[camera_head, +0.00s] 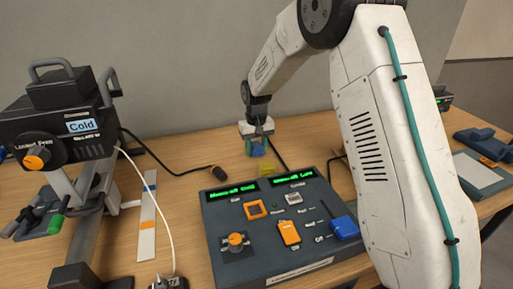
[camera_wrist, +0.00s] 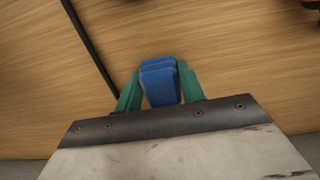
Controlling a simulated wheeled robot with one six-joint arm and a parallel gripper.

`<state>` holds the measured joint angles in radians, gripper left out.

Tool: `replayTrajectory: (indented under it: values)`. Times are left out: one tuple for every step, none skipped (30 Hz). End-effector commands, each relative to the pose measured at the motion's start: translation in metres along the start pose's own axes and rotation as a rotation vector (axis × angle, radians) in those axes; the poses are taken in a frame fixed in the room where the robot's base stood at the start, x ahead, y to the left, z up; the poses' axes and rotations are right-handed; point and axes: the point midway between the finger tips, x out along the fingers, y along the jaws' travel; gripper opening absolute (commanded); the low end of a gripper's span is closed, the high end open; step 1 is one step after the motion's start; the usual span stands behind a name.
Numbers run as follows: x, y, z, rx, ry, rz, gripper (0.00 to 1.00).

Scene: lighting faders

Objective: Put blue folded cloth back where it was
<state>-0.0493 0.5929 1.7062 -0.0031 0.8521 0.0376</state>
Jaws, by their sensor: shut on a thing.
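The blue folded cloth (camera_wrist: 160,82) is between the two green fingers of my gripper (camera_wrist: 158,85) in the wrist view, with a finger against each side. In the head view the cloth (camera_head: 257,151) shows as a small blue patch under my gripper (camera_head: 256,147), behind the control panel near the back of the table. My gripper is shut on the cloth. I cannot tell whether the cloth touches the table.
The dark control panel (camera_head: 277,262) has an orange knob (camera_head: 236,240), an orange square frame (camera_head: 255,209) and a blue item (camera_head: 344,227). A black cable (camera_wrist: 90,45) runs beside my gripper. Bare wood (camera_wrist: 235,65) lies right of it.

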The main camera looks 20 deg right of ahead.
Motion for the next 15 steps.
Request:
replayTrajectory:
  values:
    - [-0.0002, -0.0001, -0.0003, 0.000, 0.001, 0.000, 0.06]
    - [-0.0005, -0.0001, -0.0004, 0.000, 0.002, 0.000, 0.06]
    - [-0.0006, -0.0001, -0.0003, 0.000, 0.002, 0.000, 0.06]
    - [-0.0007, -0.0001, -0.0003, 0.000, 0.002, 0.000, 0.06]
    - [-0.0007, -0.0001, -0.0003, 0.000, 0.002, 0.000, 0.06]
    - [-0.0004, 0.0000, -0.0003, 0.000, 0.001, 0.000, 0.06]
    - [0.0003, 0.0000, -0.0003, 0.000, 0.001, 0.000, 0.06]
    - [0.0012, 0.0000, -0.0002, 0.000, 0.001, 0.000, 0.06]
    - [0.0025, 0.0000, -0.0003, 0.000, 0.001, 0.000, 0.06]
    - [0.0024, 0.0000, -0.0003, 0.000, 0.001, 0.000, 0.44]
    - [0.0022, 0.0000, -0.0003, 0.000, 0.001, 0.000, 0.53]
    - [0.0021, 0.0000, -0.0003, 0.000, 0.001, 0.000, 0.61]
    - [0.0021, 0.0000, -0.0003, 0.000, 0.001, 0.000, 0.61]
    - [0.0020, 0.0000, -0.0003, 0.000, 0.001, 0.000, 0.61]
    - [0.0020, 0.0000, -0.0003, 0.000, 0.001, 0.000, 0.61]
